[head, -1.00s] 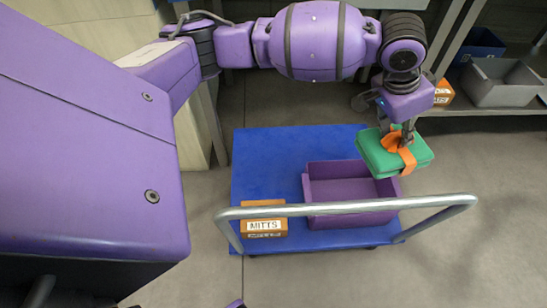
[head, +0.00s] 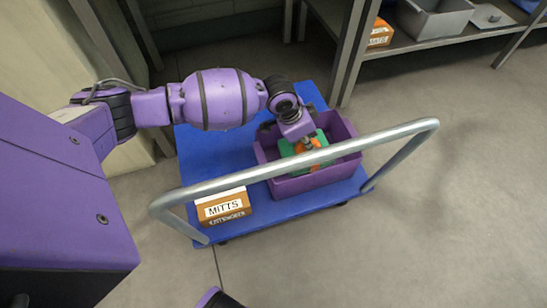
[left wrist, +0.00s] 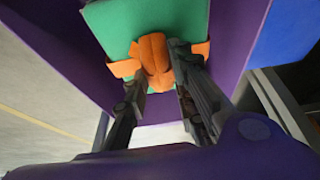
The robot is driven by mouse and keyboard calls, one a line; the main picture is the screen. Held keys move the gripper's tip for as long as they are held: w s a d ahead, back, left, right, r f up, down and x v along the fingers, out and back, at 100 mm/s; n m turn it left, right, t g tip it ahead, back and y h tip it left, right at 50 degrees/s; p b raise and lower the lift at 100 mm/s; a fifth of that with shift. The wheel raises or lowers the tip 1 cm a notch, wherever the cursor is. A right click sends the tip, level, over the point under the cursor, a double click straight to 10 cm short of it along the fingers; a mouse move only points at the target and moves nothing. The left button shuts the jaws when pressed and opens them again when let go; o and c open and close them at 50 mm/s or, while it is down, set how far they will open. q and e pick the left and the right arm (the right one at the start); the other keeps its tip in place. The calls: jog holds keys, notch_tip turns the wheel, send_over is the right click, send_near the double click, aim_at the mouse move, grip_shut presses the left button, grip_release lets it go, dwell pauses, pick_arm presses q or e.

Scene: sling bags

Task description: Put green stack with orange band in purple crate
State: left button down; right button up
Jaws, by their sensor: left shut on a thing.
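The green stack (head: 321,136) with its orange band (head: 315,147) is inside the purple crate (head: 310,182), partly hidden by my arm and the cart handle. My left gripper (head: 307,142) reaches down into the crate, shut on the band's raised orange knot. The left wrist view shows the green stack (left wrist: 110,30) and the left gripper's fingers (left wrist: 156,72) on either side of the knot, with purple crate wall (left wrist: 237,40) beside the stack. Whether the stack touches the crate floor I cannot tell. My right gripper is not in view.
The crate stands on a blue cart (head: 215,155) with a grey handle (head: 270,170) across the front. An orange box labelled MITTS (head: 223,207) sits on the cart's left front. A shelf (head: 440,35) with a grey bin (head: 435,17) stands behind. Floor at right is clear.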

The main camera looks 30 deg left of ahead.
aim_at(305, 149)
pick_arm(q)
notch_tip(305, 149, down, 4)
jog(key=shift+f+b, duration=0.1)
jog(key=shift+b, duration=0.95)
jog(key=shift+f, duration=0.15)
jog(key=c, duration=1.5)
grip_release()
jog(key=shift+o, duration=0.2)
jog(key=p+v, duration=0.5)
jog(key=v, duration=0.7)
jog(key=shift+p, duration=0.4)
